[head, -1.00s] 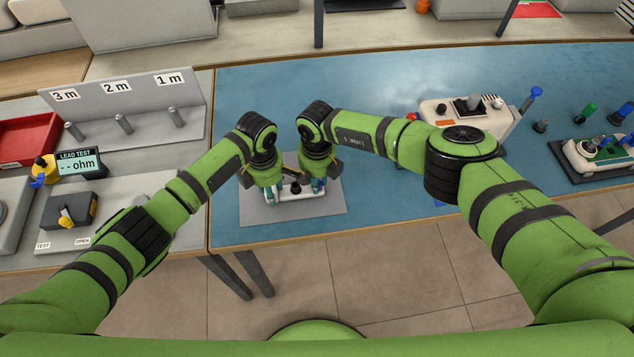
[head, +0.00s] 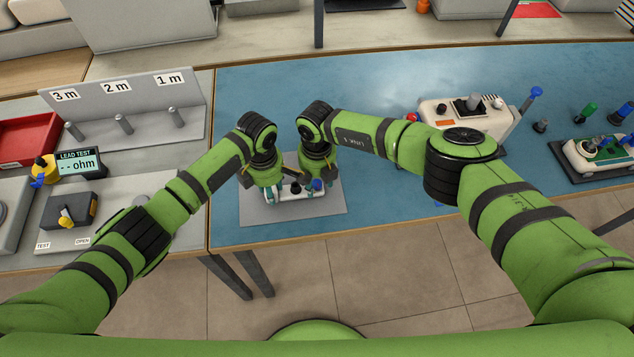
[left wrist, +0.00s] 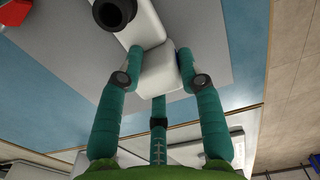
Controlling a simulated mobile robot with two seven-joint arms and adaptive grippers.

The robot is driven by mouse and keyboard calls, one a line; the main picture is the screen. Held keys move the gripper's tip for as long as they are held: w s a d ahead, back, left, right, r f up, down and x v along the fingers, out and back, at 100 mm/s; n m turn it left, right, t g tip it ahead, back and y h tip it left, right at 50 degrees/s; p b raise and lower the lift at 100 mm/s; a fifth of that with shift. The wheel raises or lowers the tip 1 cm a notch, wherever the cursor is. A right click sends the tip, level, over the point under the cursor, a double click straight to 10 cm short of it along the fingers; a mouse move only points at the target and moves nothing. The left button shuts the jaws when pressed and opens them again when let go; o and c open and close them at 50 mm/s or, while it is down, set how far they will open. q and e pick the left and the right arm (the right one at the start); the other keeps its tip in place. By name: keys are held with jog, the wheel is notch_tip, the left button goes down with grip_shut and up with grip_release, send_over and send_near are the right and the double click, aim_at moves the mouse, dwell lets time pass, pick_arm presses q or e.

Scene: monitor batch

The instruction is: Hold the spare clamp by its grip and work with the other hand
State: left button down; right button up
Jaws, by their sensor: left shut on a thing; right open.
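The spare clamp (head: 294,196) is a white body lying on a grey mat, with a black round socket (left wrist: 115,12) on top. My left gripper (head: 274,196) is at its left end. In the left wrist view, the teal fingers are shut on the clamp's white block-shaped grip (left wrist: 158,75), one finger on each side. My right gripper (head: 316,190) is open at the clamp's right end, pointing down. A small blue piece (head: 317,184) shows between its fingers; whether it touches them is hidden. The arms cover parts of the clamp.
The grey mat (head: 325,207) lies near the front edge of the blue table (head: 390,210). A white device (head: 440,108) and a green-and-white clamp (head: 598,154) stand to the right. A lead tester (head: 78,164) and peg rack (head: 130,105) stand on the left bench.

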jog(key=n, duration=1.9)
notch_tip(320, 180, up, 3)
jog(key=shift+f, duration=0.2)
jog(key=m, duration=0.6)
jog(key=shift+f, duration=0.1)
jog(key=m, duration=0.7)
notch_tip(320, 180, down, 3)
jog(key=shift+r, duration=0.2)
notch_tip(320, 180, up, 7)
jog(key=shift+w+r, duration=0.1)
jog(key=w+a+r+m+t+y, duration=0.1)
jog(key=w+a+r+y, duration=0.2)
jog(key=r, duration=0.7)
jog(key=w+a+r+m+t+y, duration=0.1)
jog(key=w+a+r+t+y, duration=0.1)
jog(key=w+a+r+y, duration=0.2)
jog(key=w+a+r, duration=0.3)
jog(key=r, duration=0.3)
jog(key=shift+a, duration=0.2)
